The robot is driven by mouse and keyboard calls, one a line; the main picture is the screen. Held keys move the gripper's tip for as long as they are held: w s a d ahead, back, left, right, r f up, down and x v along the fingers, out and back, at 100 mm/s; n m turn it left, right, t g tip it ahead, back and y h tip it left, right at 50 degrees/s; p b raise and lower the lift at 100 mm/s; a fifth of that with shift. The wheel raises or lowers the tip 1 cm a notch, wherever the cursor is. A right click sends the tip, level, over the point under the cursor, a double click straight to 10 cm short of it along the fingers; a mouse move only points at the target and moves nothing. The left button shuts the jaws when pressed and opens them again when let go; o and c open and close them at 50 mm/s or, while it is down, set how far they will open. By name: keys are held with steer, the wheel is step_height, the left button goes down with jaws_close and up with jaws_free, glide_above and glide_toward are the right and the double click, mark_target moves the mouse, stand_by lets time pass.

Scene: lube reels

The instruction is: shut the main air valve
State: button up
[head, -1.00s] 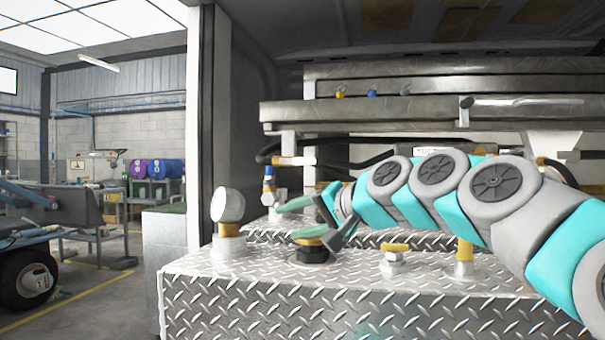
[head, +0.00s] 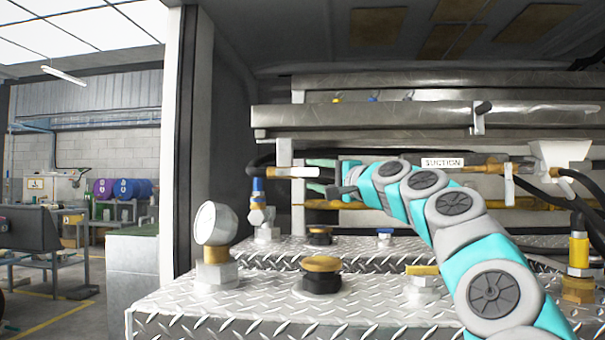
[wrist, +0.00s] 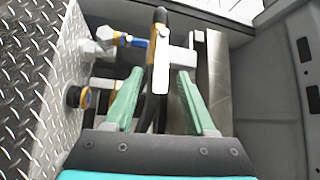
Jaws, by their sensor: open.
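My gripper (head: 316,175) is open, its green fingers pointing left at a brass valve with a white handle (head: 293,172) on a black hose. In the wrist view the white handle (wrist: 161,75) lies in the gap between the two fingertips (wrist: 159,76), apart from both; whether it is deep between them I cannot tell. The valve's brass body (wrist: 153,50) shows behind it. A second valve with a blue lever (head: 258,187) stands lower left, and its blue part shows in the wrist view (wrist: 131,40). No label shows which is the main air valve.
A pressure gauge (head: 214,223) and a black-and-yellow cap (head: 321,274) stand on the diamond-plate tank top (head: 215,310) below. A metal beam (head: 380,118) runs above my gripper. A SUCTION label (head: 442,162) and more brass valves sit to the right. The workshop floor lies left.

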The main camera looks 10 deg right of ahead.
mark_target(309, 172)
steer(key=shift+x, duration=1.6)
steer(key=shift+w+a+r, duration=0.1)
steer(key=shift+w+a, duration=0.2)
steer(key=shift+w, duration=0.25)
jaws_close()
